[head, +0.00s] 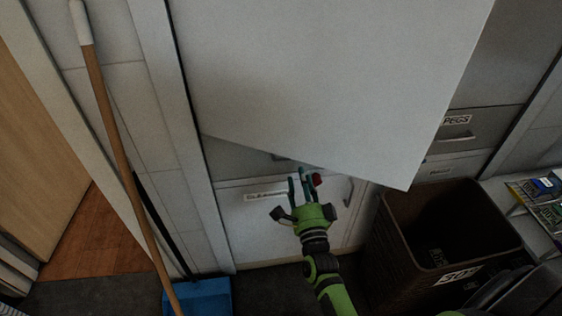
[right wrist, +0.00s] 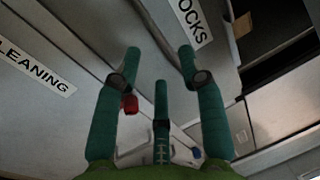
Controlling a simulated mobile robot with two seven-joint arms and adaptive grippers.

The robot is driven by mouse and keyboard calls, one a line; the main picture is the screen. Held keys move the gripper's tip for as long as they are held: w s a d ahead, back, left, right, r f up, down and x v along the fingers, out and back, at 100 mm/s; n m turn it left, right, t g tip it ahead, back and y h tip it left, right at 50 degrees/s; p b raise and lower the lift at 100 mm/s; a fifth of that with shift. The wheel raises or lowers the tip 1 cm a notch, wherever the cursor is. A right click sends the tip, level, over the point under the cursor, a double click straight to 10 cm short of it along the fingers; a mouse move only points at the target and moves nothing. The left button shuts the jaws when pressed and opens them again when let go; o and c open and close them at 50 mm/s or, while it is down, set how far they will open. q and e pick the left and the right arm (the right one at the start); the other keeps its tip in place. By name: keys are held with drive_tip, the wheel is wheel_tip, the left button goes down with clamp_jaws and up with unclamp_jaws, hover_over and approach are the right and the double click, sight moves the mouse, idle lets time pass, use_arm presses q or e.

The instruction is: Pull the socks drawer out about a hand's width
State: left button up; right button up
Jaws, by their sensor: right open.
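The socks drawer front shows in the right wrist view at the top, with a label cut to "OCKS" (right wrist: 194,22). In the head view a large pale panel (head: 320,80) hides most of that area, and I cannot make out the socks label. My right gripper (head: 301,178) is below the panel's lower edge, in front of the drawer fronts. In the right wrist view its teal fingers (right wrist: 160,58) are spread and empty, pointing toward the fronts between the socks label and the cleaning label (right wrist: 36,68). Whether they touch anything is unclear. My left gripper is not in view.
A pegs drawer (head: 456,124) is at the right. A dark bin (head: 392,235) stands right of my arm. A broom handle (head: 120,150) leans at the left above a blue object (head: 205,296). A small red object (right wrist: 130,103) shows beside one finger.

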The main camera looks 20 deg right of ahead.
sight(298, 164)
drive_tip(key=x, duration=0.6)
drive_tip(key=shift+d+f, duration=0.1)
drive_tip(key=shift+c, duration=0.4)
drive_tip(key=c, duration=0.7)
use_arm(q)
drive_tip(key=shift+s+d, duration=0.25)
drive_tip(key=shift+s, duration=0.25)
use_arm(e)
drive_tip(key=shift+s, duration=0.1)
clamp_jaws()
